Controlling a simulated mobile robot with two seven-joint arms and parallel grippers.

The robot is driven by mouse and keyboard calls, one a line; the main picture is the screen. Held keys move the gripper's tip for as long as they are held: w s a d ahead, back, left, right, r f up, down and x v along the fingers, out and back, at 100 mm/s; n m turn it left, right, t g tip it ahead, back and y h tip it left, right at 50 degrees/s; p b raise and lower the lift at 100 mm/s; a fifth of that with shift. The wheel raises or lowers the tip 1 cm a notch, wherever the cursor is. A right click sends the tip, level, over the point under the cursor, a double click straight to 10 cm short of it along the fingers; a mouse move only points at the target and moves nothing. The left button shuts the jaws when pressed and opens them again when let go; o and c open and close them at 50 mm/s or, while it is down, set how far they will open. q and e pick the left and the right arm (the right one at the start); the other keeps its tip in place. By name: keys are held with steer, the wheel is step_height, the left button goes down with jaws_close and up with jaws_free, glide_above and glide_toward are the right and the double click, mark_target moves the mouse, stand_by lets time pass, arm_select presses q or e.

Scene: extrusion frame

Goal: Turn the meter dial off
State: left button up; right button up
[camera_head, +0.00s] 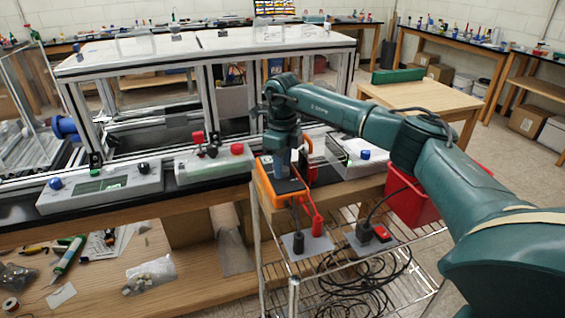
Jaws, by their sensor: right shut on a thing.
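The orange meter (266,187) with a dark face stands at the front edge of the bench, near the middle of the view. Black and red probe plugs (316,224) hang from its lower front. My right arm comes in from the right, and my right gripper (284,176) points down onto the meter's face. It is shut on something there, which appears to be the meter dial. The gripper hides the dial, so its setting cannot be read. My left gripper is not in view.
White control boxes with knobs (101,188) (215,162) stand left of the meter, and another box (362,156) stands to its right. The extrusion frame (209,78) rises behind. A wire cart (345,262) with cables is below, beside a red bin (412,201).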

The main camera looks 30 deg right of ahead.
steer(key=shift+n, duration=0.3)
stand_by(0.4)
steer(key=o, duration=1)
step_height(320, 180, up, 13)
steer(key=shift+r+b, duration=0.1)
steer(key=shift+b, duration=0.7)
